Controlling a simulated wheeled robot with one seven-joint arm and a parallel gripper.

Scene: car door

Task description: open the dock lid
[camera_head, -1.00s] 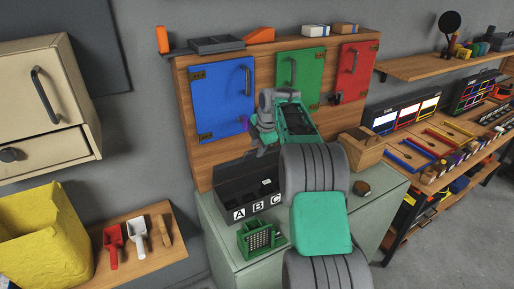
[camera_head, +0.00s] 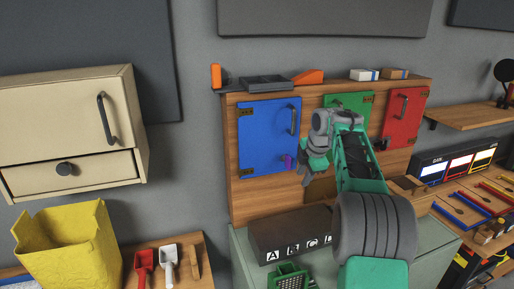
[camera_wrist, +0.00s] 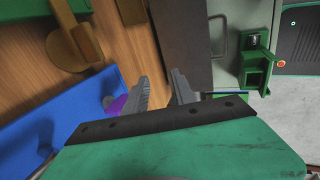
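The dock appears to be the dark box (camera_head: 291,230) with white letters on its front, standing on the pale green cabinet below the coloured doors. Its top looks flat and dark brown, like a shut lid. In the wrist view a dark brown panel (camera_wrist: 183,40), probably this lid, lies beyond the fingers, with a grey loop handle (camera_wrist: 219,36) at its edge. My gripper (camera_head: 305,168) is above the box, in front of the wooden board, near a purple piece (camera_head: 289,162) by the blue door. Its fingers (camera_wrist: 160,76) are apart with nothing between them.
The blue door (camera_head: 268,138), green door (camera_head: 349,108) and red door (camera_head: 406,117) are shut on the board. A green holder (camera_head: 290,277) stands in front of the box. A yellow bin (camera_head: 68,243) is at left.

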